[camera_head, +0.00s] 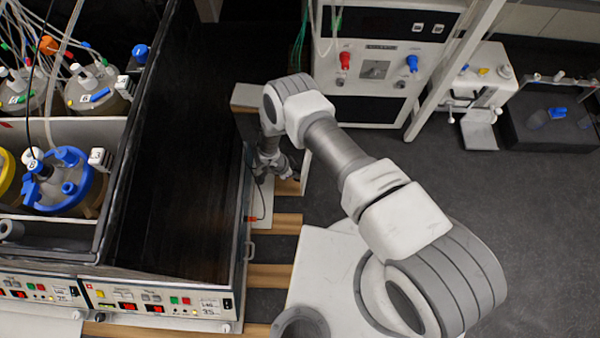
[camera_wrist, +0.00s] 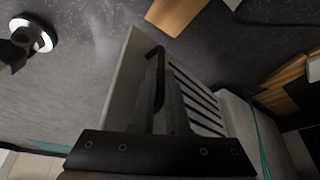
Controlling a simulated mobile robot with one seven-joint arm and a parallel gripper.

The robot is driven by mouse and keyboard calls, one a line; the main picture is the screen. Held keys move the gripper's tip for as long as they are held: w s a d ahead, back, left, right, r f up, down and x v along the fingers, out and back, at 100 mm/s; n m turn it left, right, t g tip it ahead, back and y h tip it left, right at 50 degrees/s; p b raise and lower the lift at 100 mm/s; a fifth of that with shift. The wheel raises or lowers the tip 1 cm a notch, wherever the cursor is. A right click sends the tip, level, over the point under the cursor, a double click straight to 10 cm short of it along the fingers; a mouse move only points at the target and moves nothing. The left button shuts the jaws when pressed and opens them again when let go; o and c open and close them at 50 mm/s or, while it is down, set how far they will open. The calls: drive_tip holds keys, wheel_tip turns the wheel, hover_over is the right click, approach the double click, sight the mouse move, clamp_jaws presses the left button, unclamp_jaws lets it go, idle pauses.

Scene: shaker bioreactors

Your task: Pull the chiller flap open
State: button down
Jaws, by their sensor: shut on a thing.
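The chiller (camera_head: 398,22) is a white unit with a red and a blue fitting, at the top middle of the head view. In the wrist view, the flap (camera_wrist: 203,101) is a pale panel with dark slots and a black upright handle (camera_wrist: 155,72). My gripper (camera_wrist: 170,122) is shut on the handle, its two fingers at the handle's lower part. In the head view my gripper (camera_head: 271,166) is low, left of the chiller and partly hidden by my wrist. How far the flap stands open I cannot tell.
A bench with a dark empty bay (camera_head: 180,150) and bottles on shaker units stands left. Wooden slats (camera_head: 275,275) lie on the floor beside it. Green tubes (camera_head: 300,42) hang by the chiller. A white device (camera_head: 480,85) stands right. The grey floor is open at right.

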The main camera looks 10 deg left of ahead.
drive_tip(key=shift+w+a+r, duration=0.2)
drive_tip(key=shift+w+a, duration=0.15)
drive_tip(key=shift+w, duration=0.05)
drive_tip(key=c, duration=1.2)
unclamp_jaws()
drive_tip(key=shift+s, duration=0.15)
drive_tip(key=p+v, duration=0.4)
drive_tip(key=v, duration=0.8)
drive_tip(key=shift+p, duration=0.4)
drive_tip(key=shift+s+f, duration=0.1)
drive_tip(key=shift+s, duration=0.1)
